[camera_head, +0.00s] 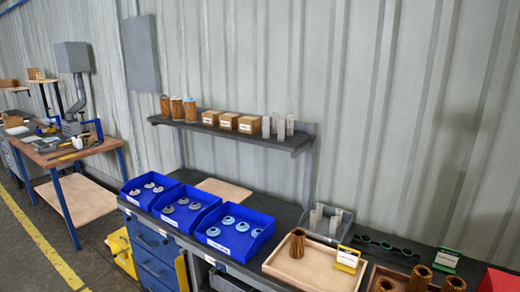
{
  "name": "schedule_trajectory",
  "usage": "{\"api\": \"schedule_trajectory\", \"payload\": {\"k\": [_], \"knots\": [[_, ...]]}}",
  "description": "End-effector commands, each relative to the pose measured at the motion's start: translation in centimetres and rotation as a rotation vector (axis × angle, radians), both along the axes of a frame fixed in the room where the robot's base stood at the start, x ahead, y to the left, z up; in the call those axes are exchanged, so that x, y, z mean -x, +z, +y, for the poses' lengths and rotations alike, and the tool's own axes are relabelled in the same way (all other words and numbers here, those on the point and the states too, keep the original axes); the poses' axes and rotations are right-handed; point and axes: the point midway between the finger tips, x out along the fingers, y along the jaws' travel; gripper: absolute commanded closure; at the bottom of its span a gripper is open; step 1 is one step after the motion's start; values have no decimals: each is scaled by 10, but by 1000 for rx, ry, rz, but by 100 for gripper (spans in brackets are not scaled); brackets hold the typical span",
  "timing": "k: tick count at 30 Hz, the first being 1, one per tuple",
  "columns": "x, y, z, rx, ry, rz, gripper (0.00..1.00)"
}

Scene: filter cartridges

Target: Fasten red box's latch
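A red box (497,280) shows only in part at the bottom right corner of the head view, cut off by the frame edge. I see part of its top. No latch on it can be made out. My gripper is not in view.
The dark bench holds three blue bins (236,248) of round parts, a clear bin (341,232), a wooden tray (310,270) with a brown pleated cartridge (297,243) and yellow label stand (347,260), and more brown cartridges (420,278) beside the red box. A shelf (290,143) hangs above.

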Motion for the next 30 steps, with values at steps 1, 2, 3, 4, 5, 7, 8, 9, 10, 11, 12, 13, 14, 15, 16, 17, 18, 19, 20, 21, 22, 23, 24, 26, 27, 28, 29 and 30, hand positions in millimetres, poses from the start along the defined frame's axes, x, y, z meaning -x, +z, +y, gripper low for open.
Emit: {"api": "schedule_trajectory", "payload": {"k": [1,2,3,4,5,7,8,9,10,11,12,13,14,15,16,17,18,19,20,21,22,23,24,26,27,28,29,30], "knots": [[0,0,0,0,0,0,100],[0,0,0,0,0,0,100],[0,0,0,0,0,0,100],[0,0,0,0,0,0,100],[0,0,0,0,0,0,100],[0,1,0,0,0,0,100],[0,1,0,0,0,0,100],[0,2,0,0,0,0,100],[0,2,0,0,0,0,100],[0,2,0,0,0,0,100],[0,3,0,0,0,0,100],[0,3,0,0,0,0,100],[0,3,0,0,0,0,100],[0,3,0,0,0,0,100],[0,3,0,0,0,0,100],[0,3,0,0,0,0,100],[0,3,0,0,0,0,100],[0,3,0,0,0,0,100],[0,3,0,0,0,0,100],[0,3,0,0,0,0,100],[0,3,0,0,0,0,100],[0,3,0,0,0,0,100],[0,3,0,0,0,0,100],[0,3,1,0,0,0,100],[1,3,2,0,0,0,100],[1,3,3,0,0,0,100],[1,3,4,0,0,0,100],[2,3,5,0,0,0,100]]}}
